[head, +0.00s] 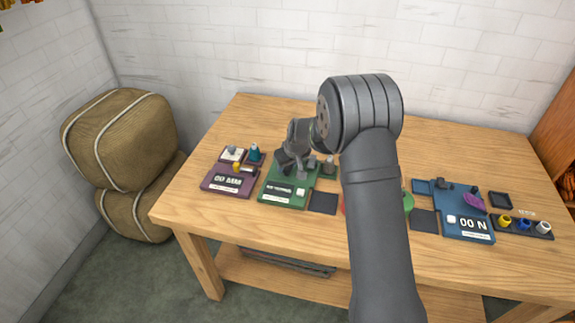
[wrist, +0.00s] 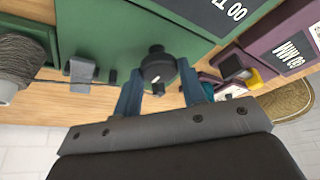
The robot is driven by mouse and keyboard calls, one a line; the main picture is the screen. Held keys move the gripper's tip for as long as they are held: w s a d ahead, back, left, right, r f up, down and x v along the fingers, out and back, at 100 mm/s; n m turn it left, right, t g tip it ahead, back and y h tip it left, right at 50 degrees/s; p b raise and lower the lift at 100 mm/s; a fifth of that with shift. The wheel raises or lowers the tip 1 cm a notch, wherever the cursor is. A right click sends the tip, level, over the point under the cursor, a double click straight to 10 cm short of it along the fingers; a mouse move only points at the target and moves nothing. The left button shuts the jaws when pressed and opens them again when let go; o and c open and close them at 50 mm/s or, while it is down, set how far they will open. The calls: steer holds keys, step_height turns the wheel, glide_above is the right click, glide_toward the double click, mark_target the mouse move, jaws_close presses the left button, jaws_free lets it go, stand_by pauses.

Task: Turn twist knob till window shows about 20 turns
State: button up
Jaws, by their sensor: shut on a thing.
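The green device (head: 272,203) stands at the left-middle of the table, with its display window (head: 280,188) on the front; it also shows in the wrist view (wrist: 95,30). In the wrist view its window (wrist: 228,12) is turned over and partly cut off at the top edge; "00" and a "T" can be read. The dark twist knob (wrist: 157,66) has a pale mark on its face. My gripper (wrist: 158,86) is shut on the knob, one blue-grey finger on each side. In the head view my gripper (head: 294,166) is over the green device and hides the knob.
A purple device (head: 228,181) reading "00 MM" stands close on the left. A blue device (head: 466,223) reading "00 N" is on the right, near yellow, blue and white pieces (head: 524,225). A grey spool (wrist: 18,62) is at the wrist view's left. My arm hides the table's middle.

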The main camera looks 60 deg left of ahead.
steer(key=shift+m, duration=0.3)
steer(key=m+t, duration=0.1)
steer(key=m, duration=0.1)
steer(key=m+t, duration=0.1)
steer(key=m, duration=0.1)
steer(key=shift+s+m+h, duration=0.15)
steer(key=shift+m+h, duration=0.15)
steer(key=m, duration=0.2)
steer(key=m+t+h, duration=0.1)
steer(key=m, duration=0.2)
steer(key=shift+s+a+t, duration=0.1)
steer(key=shift+t, duration=0.2)
steer(key=m+h, duration=0.1)
steer(key=m, duration=0.1)
steer(key=m+h, duration=0.1)
steer(key=m, duration=0.1)
steer(key=shift+a+m+t, duration=0.1)
steer(key=shift+m+t, duration=0.2)
steer(key=shift+m, duration=0.1)
steer(key=shift+a+m+h, duration=0.1)
steer(key=shift+m+h, duration=0.8)
steer(key=shift+m, duration=1.4)
steer(key=shift+s, duration=0.1)
steer(key=o, duration=1)
